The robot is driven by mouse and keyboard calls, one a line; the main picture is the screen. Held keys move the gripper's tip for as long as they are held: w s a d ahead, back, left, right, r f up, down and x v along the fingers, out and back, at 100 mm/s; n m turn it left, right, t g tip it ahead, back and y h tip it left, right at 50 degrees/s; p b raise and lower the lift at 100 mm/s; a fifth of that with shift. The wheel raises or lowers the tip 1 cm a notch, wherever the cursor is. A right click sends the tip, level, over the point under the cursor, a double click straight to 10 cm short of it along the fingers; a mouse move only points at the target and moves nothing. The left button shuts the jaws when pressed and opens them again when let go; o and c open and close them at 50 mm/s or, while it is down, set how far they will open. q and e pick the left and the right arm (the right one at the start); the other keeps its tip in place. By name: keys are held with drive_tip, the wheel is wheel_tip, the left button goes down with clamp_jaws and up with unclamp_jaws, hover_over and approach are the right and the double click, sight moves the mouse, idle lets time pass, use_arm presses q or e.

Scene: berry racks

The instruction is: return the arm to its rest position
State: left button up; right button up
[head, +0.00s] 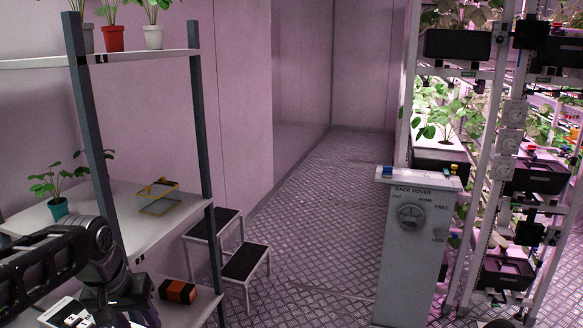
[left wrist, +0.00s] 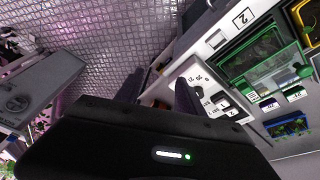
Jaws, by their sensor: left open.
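My left arm (head: 98,240) comes in from the left in the head view, in front of the shelf unit. Its gripper end hangs low at the bottom left and its fingers are not clear there. In the left wrist view the two dark fingers of my left gripper (left wrist: 158,90) stand apart, with floor and a pale surface showing between them, and I see nothing held. My right gripper is in neither view.
The shelf unit (head: 203,160) holds potted plants, a yellow frame (head: 158,205) and an orange-black box (head: 178,291). A step stool (head: 245,262), the rack mover pedestal (head: 405,260) and plant racks stand right. A green-framed box (left wrist: 262,68) lies near the gripper. The aisle floor (head: 325,215) is clear.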

use_arm(q)
drive_tip(key=w+d+f+t+h, duration=0.1)
drive_tip(key=w+d+f, duration=0.25)
drive_tip(key=f, duration=0.25)
drive_tip(key=w+d+f+t+h, duration=0.1)
drive_tip(key=w+d+f, duration=0.1)
drive_tip(key=d+f, duration=0.25)
drive_tip(key=s+d+f+h, duration=0.15)
drive_tip(key=d+f, duration=0.45)
drive_tip(key=f, duration=0.7)
drive_tip(key=s+d+f+g, duration=0.2)
drive_tip(key=s+d+f, duration=0.2)
drive_tip(key=s+f, duration=0.5)
drive_tip(key=s+d+f+g, duration=0.2)
drive_tip(key=s+d+f, duration=0.3)
drive_tip(key=s+f, duration=0.4)
drive_tip(key=s, duration=0.7)
drive_tip(key=shift+d+f, duration=0.15)
drive_tip(key=shift+d, duration=0.05)
drive_tip(key=shift+a, duration=0.1)
